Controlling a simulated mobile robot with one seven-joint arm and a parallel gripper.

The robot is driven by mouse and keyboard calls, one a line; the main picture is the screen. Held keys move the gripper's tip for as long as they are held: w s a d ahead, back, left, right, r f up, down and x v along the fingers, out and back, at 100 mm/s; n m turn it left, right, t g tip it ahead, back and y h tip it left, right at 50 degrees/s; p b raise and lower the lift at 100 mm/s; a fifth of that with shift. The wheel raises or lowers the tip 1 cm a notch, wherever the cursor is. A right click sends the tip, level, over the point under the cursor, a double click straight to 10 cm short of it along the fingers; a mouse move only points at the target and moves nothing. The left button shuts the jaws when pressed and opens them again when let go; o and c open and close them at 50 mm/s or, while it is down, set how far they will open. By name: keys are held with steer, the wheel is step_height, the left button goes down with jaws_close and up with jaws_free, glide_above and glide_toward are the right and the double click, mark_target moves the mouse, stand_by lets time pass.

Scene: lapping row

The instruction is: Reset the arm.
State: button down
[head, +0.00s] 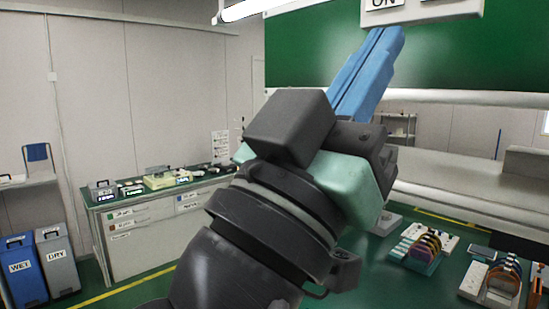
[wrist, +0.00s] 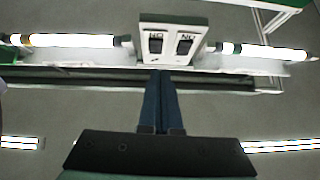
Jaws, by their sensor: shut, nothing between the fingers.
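My gripper (head: 388,38) points up and away in the head view, its two blue fingers together with nothing between them. In the wrist view the blue fingers (wrist: 160,76) rise side by side from the dark gripper body, and their tips end just below a white switch box (wrist: 174,58). The box has two dark rocker switches, each labelled ON, which appear upside down there. In the head view the box (head: 440,14) is cut by the top edge, just above the fingertips. I cannot tell whether the fingertips touch it.
Lit tube lamps (wrist: 75,41) flank the box. A green panel (head: 480,60) and a pale rail (head: 460,97) lie behind my arm. A bench with drawers (head: 145,240) stands left, beside WET (head: 22,268) and DRY (head: 56,262) bins. Colored disc racks (head: 425,246) sit lower right.

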steer(key=s+a+n+t+y, duration=0.1)
steer(key=a+n+t+y, duration=0.8)
steer(key=y, duration=1.1)
steer(key=shift+s+a+f+n+t, duration=0.35)
steer(key=shift+f+n+t, duration=0.15)
steer(key=shift+t, duration=0.2)
